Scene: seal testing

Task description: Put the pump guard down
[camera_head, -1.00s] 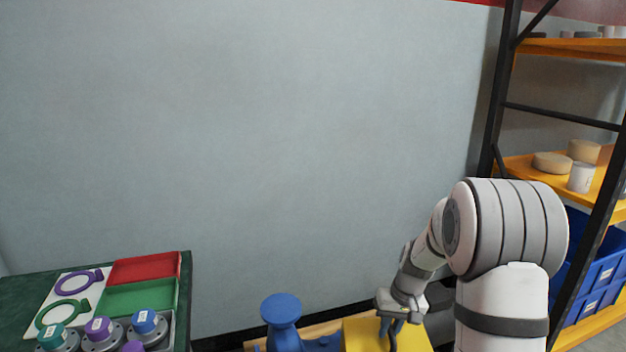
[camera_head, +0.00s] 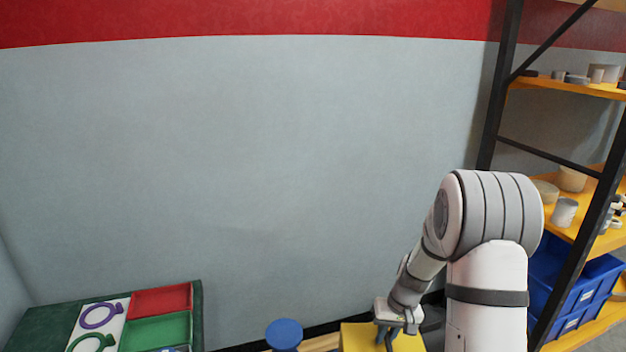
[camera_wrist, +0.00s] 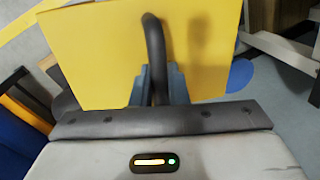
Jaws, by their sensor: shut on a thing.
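The pump guard (camera_head: 357,338) is a yellow box-like cover with a dark curved handle on its face. It stands at the bottom of the head view, beside a blue pump part (camera_head: 284,333). My gripper (camera_head: 397,331) is at the guard's handle. In the wrist view, the yellow guard (camera_wrist: 100,62) fills the upper middle, and my gripper's blue-grey fingers (camera_wrist: 158,85) are shut around the black handle (camera_wrist: 155,45). The guard's underside is hidden, so I cannot tell whether it touches a surface.
A green table (camera_head: 197,315) at the lower left carries a red tray (camera_head: 162,300), a green tray (camera_head: 160,329) and a white board with ring shapes. A shelf rack (camera_head: 570,88) with blue bins (camera_head: 570,285) stands at the right. A grey wall is behind.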

